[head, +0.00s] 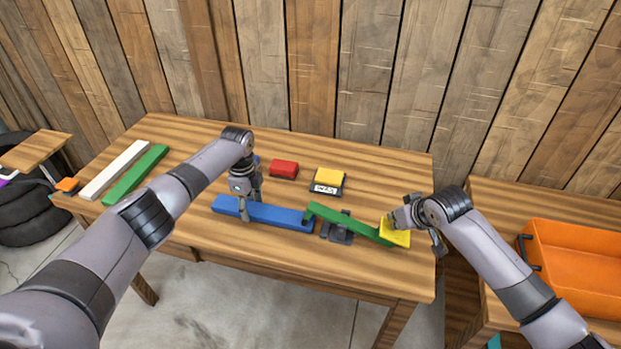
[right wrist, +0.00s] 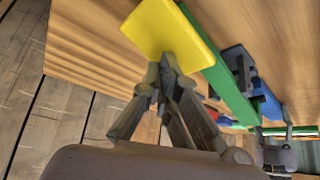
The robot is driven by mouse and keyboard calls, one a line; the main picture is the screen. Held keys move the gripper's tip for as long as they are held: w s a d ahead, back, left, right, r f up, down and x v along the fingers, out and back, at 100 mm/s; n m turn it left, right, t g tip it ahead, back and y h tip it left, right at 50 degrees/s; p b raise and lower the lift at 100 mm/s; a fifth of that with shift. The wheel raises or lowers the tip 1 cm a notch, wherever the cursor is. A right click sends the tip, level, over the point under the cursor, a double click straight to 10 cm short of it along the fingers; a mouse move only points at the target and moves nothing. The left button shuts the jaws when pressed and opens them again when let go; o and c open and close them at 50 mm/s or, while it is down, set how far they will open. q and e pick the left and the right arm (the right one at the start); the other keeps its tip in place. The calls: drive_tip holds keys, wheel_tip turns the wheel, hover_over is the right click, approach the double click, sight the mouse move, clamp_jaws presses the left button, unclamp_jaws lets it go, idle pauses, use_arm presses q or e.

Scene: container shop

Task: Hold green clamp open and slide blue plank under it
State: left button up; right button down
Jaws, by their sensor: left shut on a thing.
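The green clamp (head: 350,222) is a long green lever on a dark base (head: 338,232), with a yellow pad (head: 394,236) at its right end. The lever slopes, its left end raised and its yellow end low near the table. My right gripper (head: 392,219) is at the yellow pad; in the right wrist view (right wrist: 160,80) its fingertips are together against the pad. My left gripper (head: 249,208) is shut on the blue plank (head: 280,216), which lies along the table. The plank's right end is at the lever's left tip; how far under it reaches is unclear.
A red block (head: 284,169) and a yellow-topped dark box (head: 327,182) stand behind the plank. White (head: 115,168) and green (head: 138,174) planks lie at the table's left. An orange bin (head: 575,262) is at the right. The table's front strip is clear.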

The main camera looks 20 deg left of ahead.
use_arm(q)
drive_tip(key=shift+d, duration=1.2)
use_arm(e)
drive_tip(key=shift+s+a+f, duration=0.1)
drive_tip(key=shift+a+f, duration=0.05)
use_arm(q)
drive_tip(key=shift+f, duration=0.3)
drive_tip(key=shift+w, duration=0.1)
use_arm(e)
wheel_tip(320, 180, up, 9)
idle(1.0)
use_arm(q)
drive_tip(key=o, duration=1.3)
drive_tip(key=shift+o, duration=0.5)
